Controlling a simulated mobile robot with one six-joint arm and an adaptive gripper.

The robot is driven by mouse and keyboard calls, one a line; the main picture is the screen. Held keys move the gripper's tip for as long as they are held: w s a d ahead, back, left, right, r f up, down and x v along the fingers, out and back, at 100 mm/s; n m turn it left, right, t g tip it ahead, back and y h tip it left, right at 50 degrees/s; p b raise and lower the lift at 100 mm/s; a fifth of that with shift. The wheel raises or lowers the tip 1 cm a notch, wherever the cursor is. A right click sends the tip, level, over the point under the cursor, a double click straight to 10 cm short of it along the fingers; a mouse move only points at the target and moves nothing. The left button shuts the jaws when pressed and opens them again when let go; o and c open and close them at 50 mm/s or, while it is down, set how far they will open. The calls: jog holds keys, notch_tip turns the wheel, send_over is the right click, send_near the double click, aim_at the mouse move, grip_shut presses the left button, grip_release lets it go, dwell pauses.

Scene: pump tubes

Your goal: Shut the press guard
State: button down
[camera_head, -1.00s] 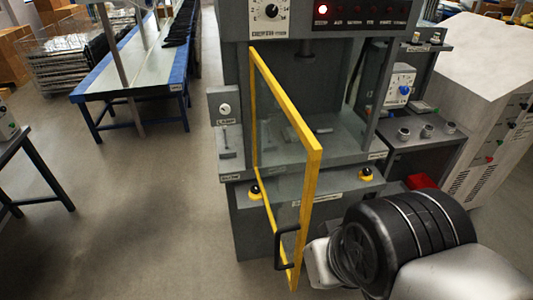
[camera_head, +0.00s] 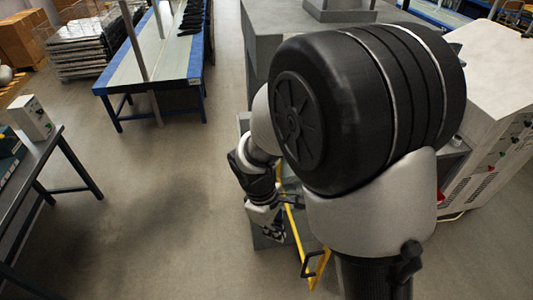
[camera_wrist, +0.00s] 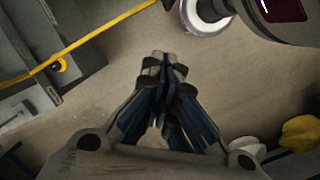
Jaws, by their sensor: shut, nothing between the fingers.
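The press guard (camera_head: 290,222) is a yellow frame with a dark handle (camera_head: 314,263). Its lower part shows below my arm in the head view and juts out from the press (camera_head: 262,42); most of it is hidden. My gripper (camera_head: 278,232) is shut and empty, hanging on the left of the guard's yellow bar. I cannot tell whether they touch. In the wrist view, my gripper (camera_wrist: 166,60) points over bare floor, with its fingers together. A yellow bar (camera_wrist: 95,34) of the guard runs across the upper left, apart from the fingertips.
A black push-button with a yellow collar (camera_wrist: 59,65) shows on the press front in the wrist view. A blue-edged bench (camera_head: 150,62) stands at upper left, and a dark table (camera_head: 38,160) at left. A white cabinet (camera_head: 497,110) is at right. The floor between is clear.

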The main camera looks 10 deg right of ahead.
jog(key=s+d+f, duration=0.1)
jog(key=d+f, duration=0.1)
jog(key=f, duration=0.3)
jog(key=s+d+f+n, duration=0.1)
jog(key=s+d+f, duration=0.1)
jog(key=f, duration=0.4)
jog(key=shift+s+d+p, duration=0.15)
jog(key=shift+d+p, duration=0.1)
jog(key=shift+p, duration=0.15)
jog(key=shift+d, duration=0.1)
